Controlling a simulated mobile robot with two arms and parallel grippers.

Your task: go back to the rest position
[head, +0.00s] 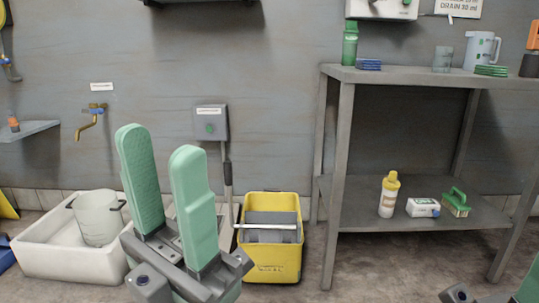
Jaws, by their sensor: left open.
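My left gripper (166,188) rises in the lower left middle of the head view, its two pale green fingers pointing up and apart. It is open with nothing between the fingers. It stands in front of the wall and hides part of the floor between the white basin and the yellow bucket. Of my right arm, only a small grey and green piece (528,290) shows at the bottom right corner; its fingertips are out of the picture.
A grey metal shelf unit (440,76) stands at right, holding bottles, a jug and a brush. A yellow wringer bucket (272,262) and a white basin (65,262) with a grey bucket (97,222) stand on the floor. A brass tap (90,122) juts from the wall.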

